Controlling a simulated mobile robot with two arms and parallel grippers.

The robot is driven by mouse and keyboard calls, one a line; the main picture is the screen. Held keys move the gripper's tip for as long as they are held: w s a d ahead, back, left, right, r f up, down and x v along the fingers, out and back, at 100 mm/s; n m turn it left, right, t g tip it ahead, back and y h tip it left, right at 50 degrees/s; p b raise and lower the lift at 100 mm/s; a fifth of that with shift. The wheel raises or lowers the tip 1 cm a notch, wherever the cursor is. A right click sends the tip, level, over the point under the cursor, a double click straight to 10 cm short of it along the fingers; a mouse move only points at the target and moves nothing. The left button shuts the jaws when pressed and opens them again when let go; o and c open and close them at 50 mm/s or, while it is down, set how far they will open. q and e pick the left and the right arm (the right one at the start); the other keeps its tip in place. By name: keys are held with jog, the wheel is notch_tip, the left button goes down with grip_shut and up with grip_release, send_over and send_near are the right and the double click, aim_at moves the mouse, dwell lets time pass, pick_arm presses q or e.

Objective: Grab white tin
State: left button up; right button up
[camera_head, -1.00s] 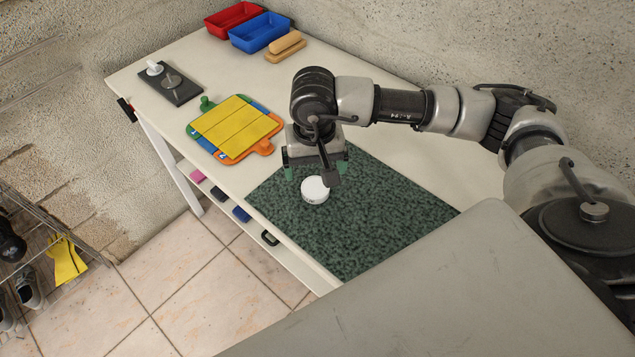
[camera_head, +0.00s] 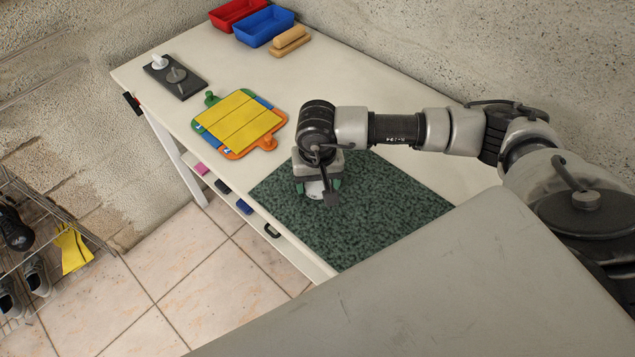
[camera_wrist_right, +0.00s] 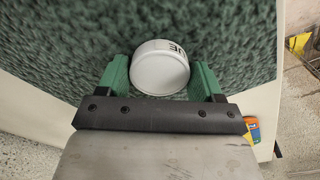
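The white tin (camera_head: 315,188) stands on the dark green mat (camera_head: 370,215) on the table. In the head view my right gripper (camera_head: 318,188) is over the tin and hides most of it. In the right wrist view the round white tin (camera_wrist_right: 160,68), with dark lettering on its side, lies between the green fingers of my right gripper (camera_wrist_right: 162,80). The fingers are open, with a gap on each side of the tin. My left gripper is not in view.
A board with yellow slats (camera_head: 240,122) lies left of the mat. A dark stand (camera_head: 174,77), a red bin (camera_head: 236,12), a blue bin (camera_head: 264,27) and a wooden block (camera_head: 290,40) are farther back. A wall runs behind the table.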

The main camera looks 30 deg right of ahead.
jog(key=c, duration=0.5)
jog(key=shift+r, duration=0.15)
